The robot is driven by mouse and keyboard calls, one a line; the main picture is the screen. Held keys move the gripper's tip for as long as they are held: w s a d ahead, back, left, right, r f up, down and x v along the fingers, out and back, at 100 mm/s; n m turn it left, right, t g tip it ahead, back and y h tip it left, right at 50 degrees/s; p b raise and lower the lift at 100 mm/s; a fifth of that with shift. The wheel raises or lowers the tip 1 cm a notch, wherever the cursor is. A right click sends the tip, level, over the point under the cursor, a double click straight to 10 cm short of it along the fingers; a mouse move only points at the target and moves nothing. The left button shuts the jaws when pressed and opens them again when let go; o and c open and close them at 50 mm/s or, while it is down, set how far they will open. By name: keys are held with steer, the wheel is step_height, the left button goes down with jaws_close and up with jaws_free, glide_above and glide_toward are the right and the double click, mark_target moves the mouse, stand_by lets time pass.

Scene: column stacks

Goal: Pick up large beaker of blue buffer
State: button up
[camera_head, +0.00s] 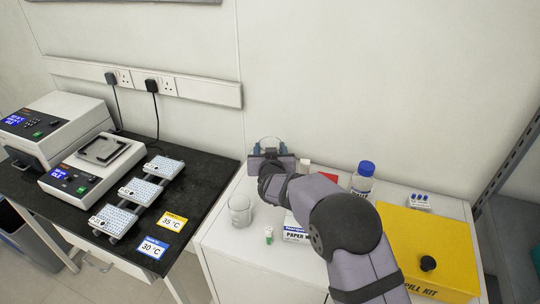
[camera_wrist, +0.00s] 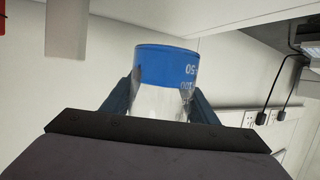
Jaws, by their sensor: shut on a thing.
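The beaker of blue buffer (camera_wrist: 165,68) fills the middle of the wrist view, which looks upside down: its blue liquid shows at the top and clear glass below, with "50" and "100" marks. My gripper (camera_wrist: 160,104) has one dark finger on each side of the glass and is shut on it. In the head view my gripper (camera_head: 270,149) is near the wall, above the back left of the white counter. Only the beaker's clear rim (camera_head: 269,140) shows there; its lower part is hidden behind the gripper. In the wrist view its base appears clear of any surface.
On the white counter (camera_head: 225,245) are an empty glass beaker (camera_head: 240,209), a small green-labelled vial (camera_head: 268,235), a blue-capped bottle (camera_head: 362,178) and a yellow spill kit (camera_head: 425,240). The black bench (camera_head: 190,190) at left bears block racks (camera_head: 140,191) and temperature cards (camera_head: 173,221).

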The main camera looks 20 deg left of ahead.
mark_target(270, 138)
steer(key=shift+r, duration=2.2)
steer(key=shift+r, duration=0.1)
